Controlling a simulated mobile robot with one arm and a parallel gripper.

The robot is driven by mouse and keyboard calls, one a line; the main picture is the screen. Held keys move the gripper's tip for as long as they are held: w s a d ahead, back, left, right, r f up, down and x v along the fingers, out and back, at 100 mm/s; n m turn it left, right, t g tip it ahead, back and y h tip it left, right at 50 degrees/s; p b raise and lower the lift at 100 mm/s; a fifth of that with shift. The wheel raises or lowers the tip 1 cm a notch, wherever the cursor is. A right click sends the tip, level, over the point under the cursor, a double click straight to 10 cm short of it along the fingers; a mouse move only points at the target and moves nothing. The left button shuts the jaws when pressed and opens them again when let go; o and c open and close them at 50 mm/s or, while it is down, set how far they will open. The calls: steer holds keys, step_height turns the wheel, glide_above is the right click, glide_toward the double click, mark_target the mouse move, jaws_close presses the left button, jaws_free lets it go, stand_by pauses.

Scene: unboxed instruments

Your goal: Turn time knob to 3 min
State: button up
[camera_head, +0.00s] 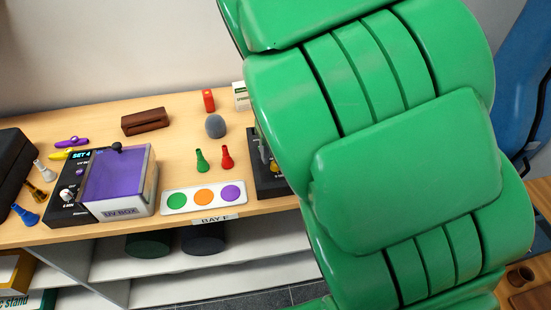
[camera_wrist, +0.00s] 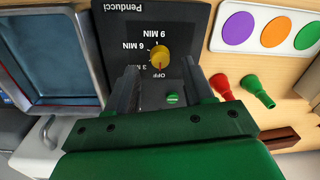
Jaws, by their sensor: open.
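The time knob (camera_wrist: 160,55) is yellow and sits on the black panel (camera_wrist: 120,25) marked Penducci, seen upside down in the wrist view. Labels OFF, 3 MIN, 6 MIN and 9 MIN surround it. A small red mark on the knob faces OFF. My gripper (camera_wrist: 158,75) is open, its fingers on either side of the panel area in front of the knob; I cannot tell whether they touch it. A green button (camera_wrist: 173,98) shows between the fingers. In the head view my green arm hides most of this black unit (camera_head: 268,180), its knob and my gripper.
A blue-lined box (camera_wrist: 55,60) adjoins the panel. A card of coloured dots (camera_head: 177,210), red (camera_head: 227,157) and green (camera_head: 201,160) cones, and a grey foam ball (camera_head: 215,126) are nearby. A UV box (camera_head: 122,210) with another black panel stands further left.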

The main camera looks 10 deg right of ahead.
mark_target(275, 163)
steer(key=shift+f, duration=1.75)
steer(key=shift+c, duration=0.5)
jaws_close()
